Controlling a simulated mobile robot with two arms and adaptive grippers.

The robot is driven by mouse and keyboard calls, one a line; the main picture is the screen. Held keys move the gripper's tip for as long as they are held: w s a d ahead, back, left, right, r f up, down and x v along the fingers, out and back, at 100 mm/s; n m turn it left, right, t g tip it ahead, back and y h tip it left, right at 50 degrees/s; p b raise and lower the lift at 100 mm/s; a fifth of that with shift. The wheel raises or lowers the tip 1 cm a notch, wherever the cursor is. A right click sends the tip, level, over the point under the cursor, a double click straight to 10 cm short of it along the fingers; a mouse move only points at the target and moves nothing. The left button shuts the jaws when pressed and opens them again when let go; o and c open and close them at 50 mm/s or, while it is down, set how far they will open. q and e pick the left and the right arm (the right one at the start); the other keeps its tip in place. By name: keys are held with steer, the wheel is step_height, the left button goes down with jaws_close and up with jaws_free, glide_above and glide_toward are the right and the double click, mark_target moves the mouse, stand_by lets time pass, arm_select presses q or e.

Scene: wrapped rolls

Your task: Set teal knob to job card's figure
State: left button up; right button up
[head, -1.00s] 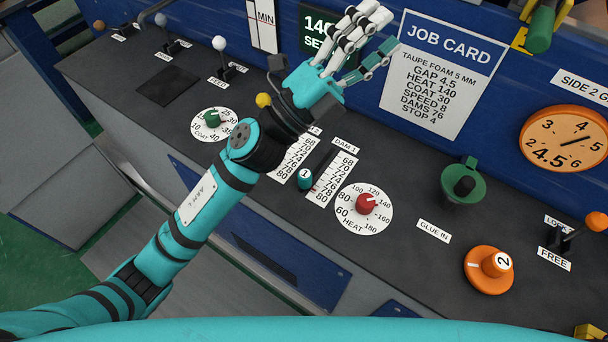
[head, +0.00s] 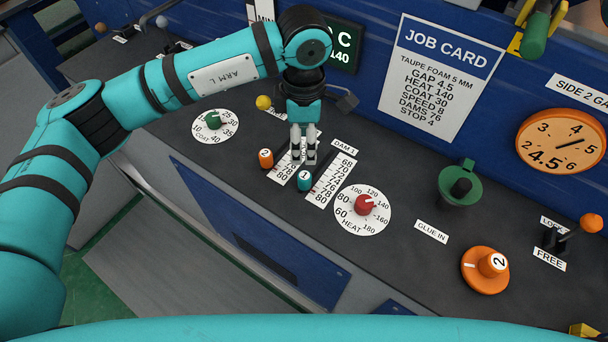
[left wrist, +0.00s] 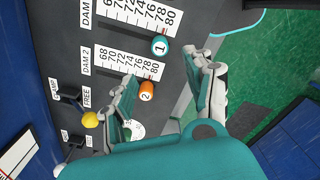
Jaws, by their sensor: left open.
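The teal knob (head: 304,181), marked 1, sits in the DAM 1 slot beside its scale (head: 329,181), near the 78–80 end; its red mark looks close to 78. The knob also shows in the left wrist view (left wrist: 160,47). The job card (head: 440,75) reads DAMS 76. My left gripper (head: 304,158) points down above the dam scales, fingers open and empty, just behind the teal knob in the head view. In the left wrist view the open fingers (left wrist: 164,72) stand either side of the orange knob's area, apart from the teal knob. My right gripper is not in view.
The orange knob (head: 266,158), marked 2, stands close left of the teal one. The red HEAT dial (head: 366,204) is close on the right. A yellow-balled lever (head: 264,102) and the green COAT dial (head: 213,120) lie left of the gripper.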

mark_target(304, 175)
arm_select(q)
step_height(304, 175, down, 14)
steer(key=p, duration=0.3)
steer(key=shift+r, duration=0.2)
jaws_close()
